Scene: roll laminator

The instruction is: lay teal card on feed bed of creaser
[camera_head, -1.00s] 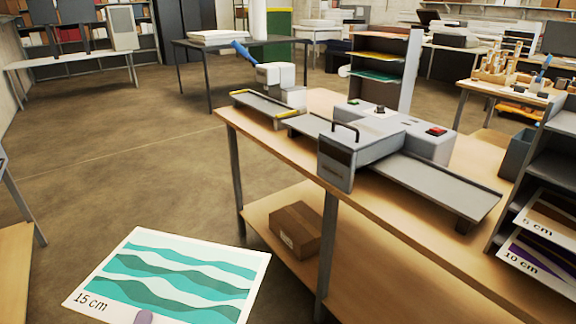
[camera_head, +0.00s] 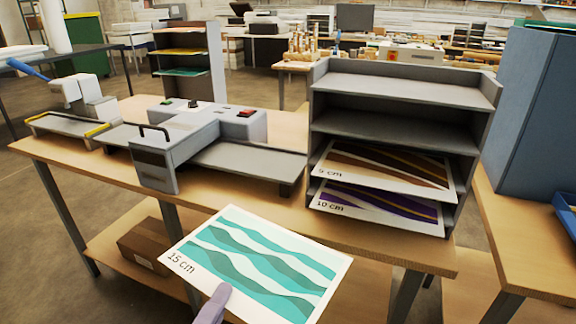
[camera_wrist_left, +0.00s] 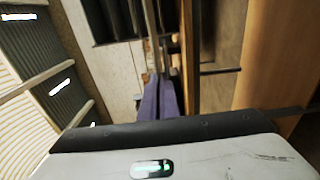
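The teal card (camera_head: 262,262), white with wavy teal bands and "15 cm" printed on it, is held in the air in front of the bench. My left gripper (camera_head: 219,292) is shut on its near edge; one lavender finger shows over the card. In the left wrist view its purple fingers (camera_wrist_left: 160,100) are close together, and the card is hard to make out. A grey machine (camera_head: 190,145) with a black handle and red button stands on the bench, with a flat grey bed (camera_head: 248,163) on its right. No label shows which machine is the creaser. My right gripper is out of view.
A lever machine (camera_head: 85,105) with a blue handle stands left on the bench (camera_head: 290,205). A grey shelf unit (camera_head: 400,128) holds the 5 cm and 10 cm cards at right. A cardboard box (camera_head: 145,245) sits on the lower shelf. A blue cabinet (camera_head: 530,120) stands far right.

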